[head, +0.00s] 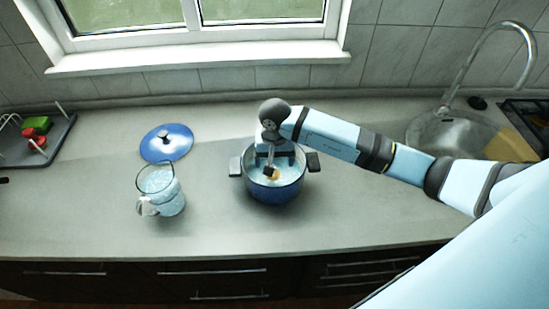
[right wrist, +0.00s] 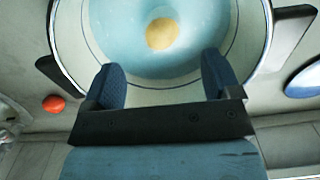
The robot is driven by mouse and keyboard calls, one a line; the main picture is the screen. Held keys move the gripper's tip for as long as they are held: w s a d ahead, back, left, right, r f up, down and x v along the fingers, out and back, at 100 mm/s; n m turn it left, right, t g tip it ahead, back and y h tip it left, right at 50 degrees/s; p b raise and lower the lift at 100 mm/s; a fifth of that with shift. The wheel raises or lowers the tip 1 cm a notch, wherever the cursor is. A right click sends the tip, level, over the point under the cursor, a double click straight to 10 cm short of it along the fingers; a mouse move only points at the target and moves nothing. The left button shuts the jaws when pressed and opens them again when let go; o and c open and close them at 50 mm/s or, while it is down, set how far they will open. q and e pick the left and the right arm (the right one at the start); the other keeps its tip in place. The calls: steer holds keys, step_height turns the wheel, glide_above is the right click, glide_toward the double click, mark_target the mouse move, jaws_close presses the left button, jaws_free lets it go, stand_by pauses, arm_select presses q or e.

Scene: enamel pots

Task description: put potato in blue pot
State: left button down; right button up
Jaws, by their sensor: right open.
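The blue pot (head: 277,190) stands on the counter with its lid off, and its pale blue inside also shows in the right wrist view (right wrist: 125,45). The yellowish potato (right wrist: 162,33) lies inside the pot, apart from the fingers. In the head view the potato (head: 274,176) is partly hidden by my right gripper (head: 270,168). My right gripper is over the pot, pointing down into it. In the right wrist view its two fingers (right wrist: 163,80) are wide apart with nothing between them. My left gripper is not in view.
The blue lid (head: 166,142) lies behind the glass jug (head: 161,190), left of the pot. A dish rack (head: 35,145) is far left, a sink (head: 450,135) far right. A red round thing (right wrist: 53,104) shows beside the pot. The front counter is clear.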

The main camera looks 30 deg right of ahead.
step_height(320, 180, up, 7)
steer(key=p, duration=0.2)
steer(key=shift+p, duration=0.4)
stand_by(0.4)
